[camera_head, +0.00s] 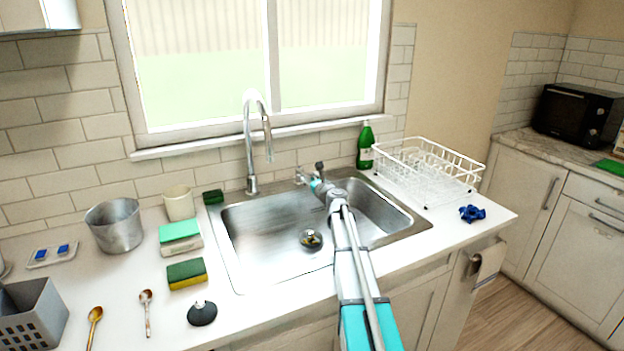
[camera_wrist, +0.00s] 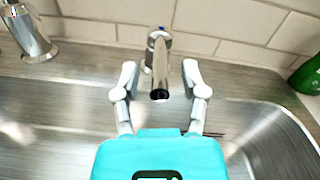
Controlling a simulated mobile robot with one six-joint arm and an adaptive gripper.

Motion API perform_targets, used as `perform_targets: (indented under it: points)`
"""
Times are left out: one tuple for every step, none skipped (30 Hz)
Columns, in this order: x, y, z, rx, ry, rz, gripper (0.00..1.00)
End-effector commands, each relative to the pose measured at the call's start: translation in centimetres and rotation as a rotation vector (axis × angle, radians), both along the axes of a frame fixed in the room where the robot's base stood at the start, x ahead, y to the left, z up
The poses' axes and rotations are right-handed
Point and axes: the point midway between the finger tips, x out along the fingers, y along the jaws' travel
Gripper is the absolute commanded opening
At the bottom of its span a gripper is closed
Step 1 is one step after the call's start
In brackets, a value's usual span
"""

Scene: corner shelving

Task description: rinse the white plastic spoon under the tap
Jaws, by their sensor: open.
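My gripper (camera_head: 311,175) is open and empty above the back rim of the sink (camera_head: 262,262). In the wrist view my gripper (camera_wrist: 160,78) has one finger on each side of a short chrome tap lever (camera_wrist: 160,55) with a blue mark on top. I cannot tell whether either finger touches it. The tall chrome tap (camera_head: 251,145) stands left of my gripper; its base (camera_wrist: 32,35) shows in the wrist view. No water shows at its spout. No clearly white spoon shows; a spoon with a pale handle and brownish bowl (camera_head: 147,298) lies on the left counter.
A green bottle (camera_head: 365,147) and white dish rack (camera_head: 425,165) stand right of the sink. Sponges (camera_head: 187,273), a metal pot (camera_head: 115,226), a cup (camera_head: 179,203), a wooden spoon (camera_head: 95,315) and a black stopper (camera_head: 202,313) occupy the left counter. The window wall is close behind the tap.

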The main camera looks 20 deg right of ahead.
Motion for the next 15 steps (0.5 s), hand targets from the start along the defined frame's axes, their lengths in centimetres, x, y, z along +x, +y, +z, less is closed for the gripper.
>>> perform_targets:
  points:
    - [0.09,0.01,0.0,0.0,0.0,0.0,0.55]
    - [0.1,0.02,0.0,0.0,0.0,0.0,0.55]
    - [0.09,0.04,0.0,0.0,0.0,0.0,0.55]
    - [0.08,0.05,0.0,0.0,0.0,0.0,0.55]
    - [0.08,0.05,0.0,0.0,0.0,0.0,0.55]
    - [0.08,0.05,0.0,0.0,0.0,0.0,0.55]
    - [0.08,0.06,0.0,0.0,0.0,0.0,0.55]
    - [0.07,0.06,0.0,0.0,0.0,0.0,0.55]
    - [0.07,0.07,0.0,0.0,0.0,0.001,0.52]
    - [0.08,0.07,0.0,0.0,0.0,0.001,0.46]
    - [0.08,0.09,0.0,0.0,0.0,0.001,0.4]
    - [0.08,0.09,0.0,0.0,0.0,0.001,0.33]
    - [0.08,0.1,0.0,0.0,0.0,0.001,0.27]
    - [0.08,0.1,0.0,0.0,0.0,0.001,0.22]
    - [0.07,0.11,0.0,0.0,0.0,0.001,0.14]
